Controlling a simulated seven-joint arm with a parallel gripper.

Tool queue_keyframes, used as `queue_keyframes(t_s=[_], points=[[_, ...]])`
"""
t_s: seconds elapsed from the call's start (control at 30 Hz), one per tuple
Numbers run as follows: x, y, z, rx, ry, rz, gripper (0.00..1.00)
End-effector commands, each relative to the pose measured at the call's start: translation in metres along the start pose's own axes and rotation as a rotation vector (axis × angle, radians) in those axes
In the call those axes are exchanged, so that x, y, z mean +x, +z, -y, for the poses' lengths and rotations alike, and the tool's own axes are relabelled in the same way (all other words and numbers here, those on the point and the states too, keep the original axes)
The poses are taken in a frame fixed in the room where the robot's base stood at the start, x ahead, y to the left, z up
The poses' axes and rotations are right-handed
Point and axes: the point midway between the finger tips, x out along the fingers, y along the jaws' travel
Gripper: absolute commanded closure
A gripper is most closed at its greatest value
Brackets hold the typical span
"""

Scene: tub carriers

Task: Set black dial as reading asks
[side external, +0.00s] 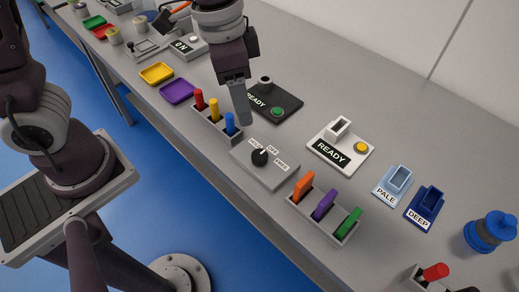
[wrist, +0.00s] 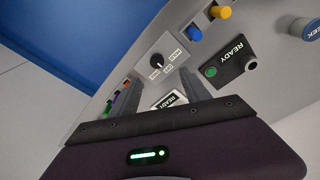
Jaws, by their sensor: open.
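The black dial (side external: 260,157) sits on a grey plate (side external: 273,176) with several white labels; OFF and FREE are legible, and another is partly unclear. Its white mark seems to point toward OFF in the side view. The dial also shows in the wrist view (wrist: 157,60), just beyond the fingertips. My gripper (side external: 241,112) is open and empty, above and behind the dial plate, apart from it. A white box reading READY (side external: 331,152) has a yellow button. A black box reading READY (side external: 284,101) has a green button.
A holder (side external: 205,118) with red, yellow and blue pegs stands left of the dial. A holder (side external: 338,228) with orange, purple and green pegs stands right of it. PALE (side external: 393,186) and DEEP (side external: 425,206) sockets and a blue bottle (side external: 489,232) are farther right.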

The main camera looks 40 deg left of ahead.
Motion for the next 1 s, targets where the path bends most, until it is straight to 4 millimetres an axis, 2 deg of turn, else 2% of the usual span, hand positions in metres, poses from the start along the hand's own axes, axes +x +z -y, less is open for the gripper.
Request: queue_keyframes(t_s=[0.03, 0.13, 0.27, 0.5, 0.7, 0.93, 1.0], points=[[0.026, -0.008, -0.005, 0.061, 0.000, 0.051, 0.45], [0.062, -0.018, -0.011, 0.152, -0.009, 0.106, 0.45], [0.084, -0.021, -0.013, 0.197, -0.016, 0.134, 0.45], [0.128, -0.014, -0.011, 0.196, -0.015, 0.139, 0.45], [0.149, -0.012, -0.010, 0.196, -0.016, 0.135, 0.45], [0.150, -0.012, -0.011, 0.197, -0.016, 0.134, 0.45], [0.150, -0.012, -0.011, 0.196, -0.016, 0.134, 0.57]])
